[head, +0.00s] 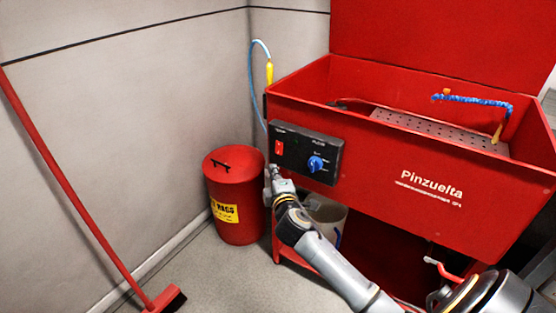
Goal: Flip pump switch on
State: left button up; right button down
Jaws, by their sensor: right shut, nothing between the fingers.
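A red rocker switch (279,147) sits at the left end of a black control panel (300,158) on the front of the red parts washer (420,180). A blue knob (316,164) is on the panel's right part. I cannot tell the rocker's position at this size. My right gripper (272,171) is shut and empty, a little below the rocker switch near the panel's lower left corner. I cannot tell whether it touches the panel. My left gripper is out of view.
A red lidded bin (235,197) stands left of the washer, close to my right gripper. A red-handled broom (75,190) leans at the left wall. A blue hose (262,45) hangs behind the washer. A bucket (325,215) is under it.

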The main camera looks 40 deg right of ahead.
aim_at(276, 152)
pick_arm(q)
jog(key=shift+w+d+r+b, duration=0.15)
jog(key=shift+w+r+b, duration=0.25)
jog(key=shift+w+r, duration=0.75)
pick_arm(e)
jog(key=shift+w+d+f, duration=0.25)
jog(key=shift+w+d, duration=1.15)
jog(key=shift+w, duration=0.05)
jog(key=shift+w+d+f, duration=0.2)
jog(key=shift+w+d, duration=1.15)
jog(key=shift+w, duration=0.1)
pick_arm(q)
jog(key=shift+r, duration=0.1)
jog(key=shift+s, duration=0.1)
pick_arm(e)
jog(key=shift+w+d+f+b, duration=0.1)
jog(key=shift+d+f+b, duration=0.15)
jog(key=shift+b, duration=0.65)
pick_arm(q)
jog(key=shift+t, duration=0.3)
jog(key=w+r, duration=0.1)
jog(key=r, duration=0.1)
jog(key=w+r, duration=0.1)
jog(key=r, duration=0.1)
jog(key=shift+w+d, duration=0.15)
pick_arm(e)
jog(key=shift+r, duration=0.15)
